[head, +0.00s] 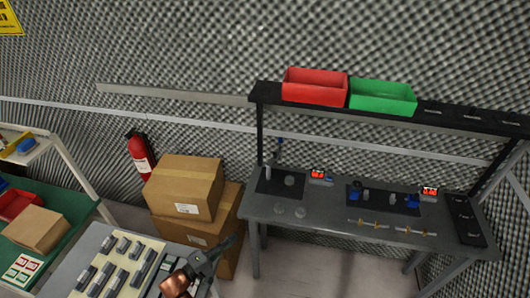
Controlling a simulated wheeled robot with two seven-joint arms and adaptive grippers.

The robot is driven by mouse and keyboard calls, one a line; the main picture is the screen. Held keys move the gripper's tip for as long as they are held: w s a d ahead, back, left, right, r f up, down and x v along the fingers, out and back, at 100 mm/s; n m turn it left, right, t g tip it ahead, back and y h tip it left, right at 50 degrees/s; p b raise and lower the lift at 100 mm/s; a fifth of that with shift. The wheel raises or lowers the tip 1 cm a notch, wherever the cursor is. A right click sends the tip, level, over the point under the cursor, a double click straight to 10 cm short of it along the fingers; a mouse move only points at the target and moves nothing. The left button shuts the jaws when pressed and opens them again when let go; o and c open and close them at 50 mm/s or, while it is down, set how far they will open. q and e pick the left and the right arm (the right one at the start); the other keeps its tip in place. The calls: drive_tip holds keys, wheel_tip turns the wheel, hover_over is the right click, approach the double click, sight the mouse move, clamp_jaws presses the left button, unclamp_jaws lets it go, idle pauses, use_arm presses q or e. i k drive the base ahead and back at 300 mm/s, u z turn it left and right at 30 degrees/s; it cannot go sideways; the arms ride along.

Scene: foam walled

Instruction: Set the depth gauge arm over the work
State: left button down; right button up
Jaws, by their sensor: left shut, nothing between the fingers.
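A grey workbench (315,222) stands against the foam wall at the right. On its left dark mat (283,187) stands a thin upright post with a blue top (280,141), beside a small round grey piece (290,181). This may be the depth gauge, but it is too small to tell its arm. A red-lit display (318,175) stands at the mat's right edge. My left gripper (231,243) is at the lower middle, shut and empty, well short of the bench. My right gripper is out of view.
A second dark mat (382,200) holds small devices and another red-lit display (429,192). Brass-coloured pieces lie along the bench front. Red (315,87) and green (382,97) bins sit on the shelf above. Cardboard boxes (185,187) and a fire extinguisher (140,157) stand left of the bench.

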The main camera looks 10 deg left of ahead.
sight(275, 155)
drive_tip(key=z, duration=0.05)
drive_tip(key=i, duration=1.4)
